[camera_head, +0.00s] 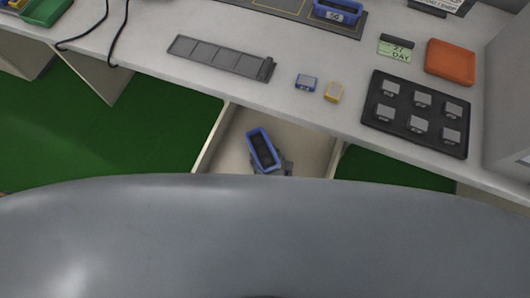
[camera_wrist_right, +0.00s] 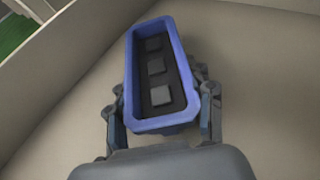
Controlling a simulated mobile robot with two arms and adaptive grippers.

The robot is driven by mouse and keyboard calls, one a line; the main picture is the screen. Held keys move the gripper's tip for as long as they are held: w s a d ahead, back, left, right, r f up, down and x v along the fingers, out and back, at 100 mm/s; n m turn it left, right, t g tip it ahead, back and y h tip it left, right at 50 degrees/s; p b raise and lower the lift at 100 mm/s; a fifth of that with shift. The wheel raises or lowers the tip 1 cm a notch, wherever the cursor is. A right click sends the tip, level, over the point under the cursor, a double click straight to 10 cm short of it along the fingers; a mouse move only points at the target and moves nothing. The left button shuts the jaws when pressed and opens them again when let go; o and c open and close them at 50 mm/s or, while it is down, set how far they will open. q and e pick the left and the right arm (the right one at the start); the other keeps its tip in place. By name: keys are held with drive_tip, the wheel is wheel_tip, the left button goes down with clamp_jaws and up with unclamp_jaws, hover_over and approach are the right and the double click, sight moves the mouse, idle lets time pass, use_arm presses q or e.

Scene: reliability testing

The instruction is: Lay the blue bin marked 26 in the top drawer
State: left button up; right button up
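A blue bin (camera_head: 263,150) with a dark inside is within the open drawer (camera_head: 318,158) under the table. In the right wrist view the same bin (camera_wrist_right: 179,45) holds grey square pieces on a dark insert. My right gripper (camera_wrist_right: 161,104) has a finger on each side of the bin's near end, apparently closed on its walls. In the head view the right gripper (camera_head: 270,168) shows at the bin's lower end. The bin's label is hidden, and I cannot tell if it touches the drawer floor. My left gripper is out of view.
Another blue bin (camera_head: 338,14) with a white label stands on a dark mat at the back. The white table (camera_head: 150,75) also bears a grey strip (camera_head: 220,57), a black tray (camera_head: 372,122) of grey pieces and an orange bin (camera_head: 451,62). Drawer walls flank the held bin.

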drive_tip(key=shift+o, duration=1.2)
drive_tip(key=shift+r, duration=0.15)
drive_tip(key=v, duration=0.7)
drive_tip(key=shift+s+d+p, duration=0.1)
drive_tip(key=shift+s+p, duration=0.1)
drive_tip(key=shift+p, duration=0.15)
